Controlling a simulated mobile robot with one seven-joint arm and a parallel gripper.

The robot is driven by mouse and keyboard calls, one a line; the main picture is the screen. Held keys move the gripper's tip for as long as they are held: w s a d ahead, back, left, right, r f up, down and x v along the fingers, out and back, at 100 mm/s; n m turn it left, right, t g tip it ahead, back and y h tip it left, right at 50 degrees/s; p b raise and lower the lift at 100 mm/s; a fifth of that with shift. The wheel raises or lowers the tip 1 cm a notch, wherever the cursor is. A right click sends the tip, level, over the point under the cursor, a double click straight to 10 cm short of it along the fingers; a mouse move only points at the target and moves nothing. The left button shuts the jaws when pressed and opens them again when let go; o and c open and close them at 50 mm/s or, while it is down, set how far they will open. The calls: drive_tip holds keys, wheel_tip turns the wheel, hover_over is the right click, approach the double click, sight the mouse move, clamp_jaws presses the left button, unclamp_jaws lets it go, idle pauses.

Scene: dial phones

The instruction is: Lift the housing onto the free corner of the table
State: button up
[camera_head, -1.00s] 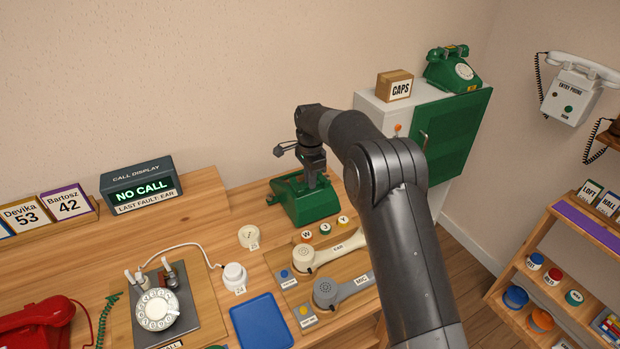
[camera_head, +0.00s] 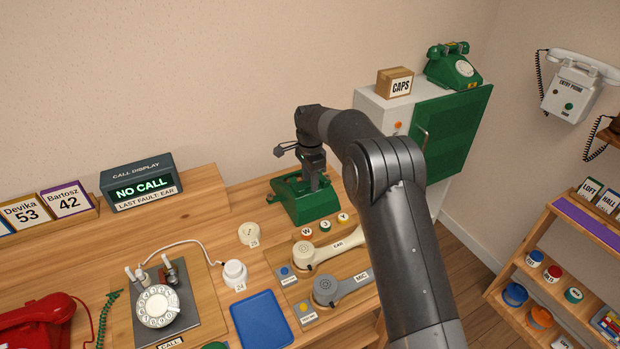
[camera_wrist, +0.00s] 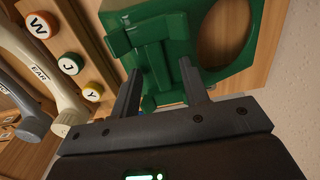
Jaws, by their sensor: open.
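The green housing (camera_head: 308,205) sits on the wooden table near its back right edge. In the wrist view the housing (camera_wrist: 235,78) shows a large round opening and a raised part in its middle. My gripper (camera_head: 315,186) points down at the top of the housing. In the wrist view my gripper (camera_wrist: 162,85) is open, with one finger on either side of the raised part. I cannot tell whether the fingers touch it.
Handsets marked EAR (camera_head: 318,252) and MIC (camera_head: 335,291), lettered caps and a white dial piece (camera_head: 250,233) lie in front of the housing. A blue tray (camera_head: 262,320) lies further forward. A grey cabinet (camera_head: 376,107) stands behind my arm.

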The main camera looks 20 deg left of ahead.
wheel_tip(320, 180, up, 10)
drive_tip(key=r, duration=0.1)
drive_tip(key=s+d+r+n+t, duration=0.1)
drive_tip(key=s+d+r, duration=0.45)
drive_tip(key=d, duration=0.25)
drive_tip(key=s+d+r+n+t, duration=0.1)
drive_tip(key=s+d+r+n, duration=0.1)
drive_tip(key=s+d+r, duration=0.35)
drive_tip(key=s+d+r+n+t, duration=0.1)
drive_tip(key=s+d+r, duration=0.2)
drive_tip(key=d+r, duration=0.55)
drive_tip(key=s+d+f+n+t, duration=0.1)
drive_tip(key=s+d+f, duration=0.3)
drive_tip(key=s+d, duration=0.4)
drive_tip(key=s+d+f+n+t, duration=0.1)
drive_tip(key=s+d+f+n, duration=0.3)
drive_tip(key=s+d, duration=0.5)
drive_tip(key=s, duration=0.7)
drive_tip(key=shift+s+f+t, duration=0.25)
drive_tip(key=shift+f+t, duration=0.05)
